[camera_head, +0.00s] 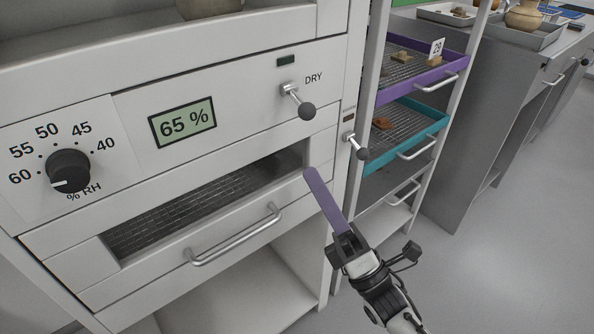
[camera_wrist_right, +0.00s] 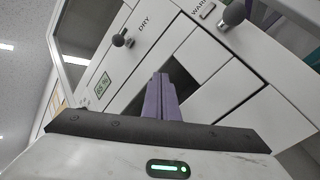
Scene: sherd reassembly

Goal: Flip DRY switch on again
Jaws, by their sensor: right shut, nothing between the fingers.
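The DRY switch (camera_head: 298,98) is a metal toggle lever with a dark ball knob on the white cabinet front, right of the display. Its lever tilts down and to the right. The small indicator window (camera_head: 286,60) above it looks dark. In the right wrist view the DRY switch (camera_wrist_right: 124,37) shows upper left, next to its label. My right gripper (camera_head: 309,173) has long purple fingers, shut and empty, below the switch and apart from it, near the right end of the drawer opening. Its fingers also show in the right wrist view (camera_wrist_right: 160,97). My left gripper is out of view.
The display (camera_head: 182,122) reads 65 %. The % RH dial (camera_head: 68,171) is at left. A drawer handle (camera_head: 235,236) sticks out below. A second ball-ended lever (camera_head: 357,147) is right of the DRY switch. A purple tray (camera_head: 425,84) and teal tray (camera_head: 415,138) stand in the rack.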

